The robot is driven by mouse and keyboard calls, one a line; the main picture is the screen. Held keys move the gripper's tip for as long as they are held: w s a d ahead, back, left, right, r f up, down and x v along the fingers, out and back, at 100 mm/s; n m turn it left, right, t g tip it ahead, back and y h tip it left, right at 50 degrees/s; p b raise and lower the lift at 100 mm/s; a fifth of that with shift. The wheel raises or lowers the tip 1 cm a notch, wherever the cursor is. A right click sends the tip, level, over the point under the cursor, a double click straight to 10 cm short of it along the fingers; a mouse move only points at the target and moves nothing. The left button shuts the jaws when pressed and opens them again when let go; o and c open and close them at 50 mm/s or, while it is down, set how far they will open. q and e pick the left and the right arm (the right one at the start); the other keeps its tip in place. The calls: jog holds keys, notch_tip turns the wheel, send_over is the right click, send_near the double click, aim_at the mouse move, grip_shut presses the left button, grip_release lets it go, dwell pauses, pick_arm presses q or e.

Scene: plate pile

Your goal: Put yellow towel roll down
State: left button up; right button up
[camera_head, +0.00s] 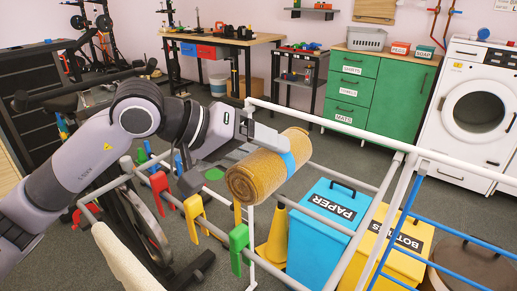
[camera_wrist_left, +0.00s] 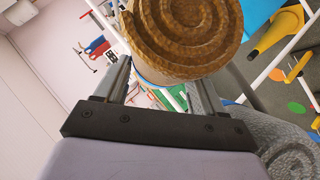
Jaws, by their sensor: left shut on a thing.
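The yellow towel roll (camera_head: 259,175) is a brownish-yellow rolled towel with a light blue band around its middle. My left gripper (camera_head: 264,143) is shut on the roll and holds it in the air above the white drying rack (camera_head: 345,135). In the left wrist view the roll's spiral end (camera_wrist_left: 184,32) shows between the fingers (camera_wrist_left: 158,85) at the top. In the head view the roll lies slanted, its spiral end toward the lower left. My right gripper is not in view.
Coloured clips, including a green one (camera_head: 239,247) and a yellow one (camera_head: 194,215), hang on the rack's front rail. A blue PAPER bin (camera_head: 325,225) and a yellow BOTTLES bin (camera_head: 400,255) stand below. Green cabinets (camera_head: 372,92), a washing machine (camera_head: 475,110) and a workbench (camera_head: 225,40) stand behind.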

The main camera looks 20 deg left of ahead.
pick_arm(q)
jog(key=o, duration=0.9)
jog(key=b+v, duration=0.1)
jog(key=v, duration=1.1)
jog(key=shift+a, duration=0.1)
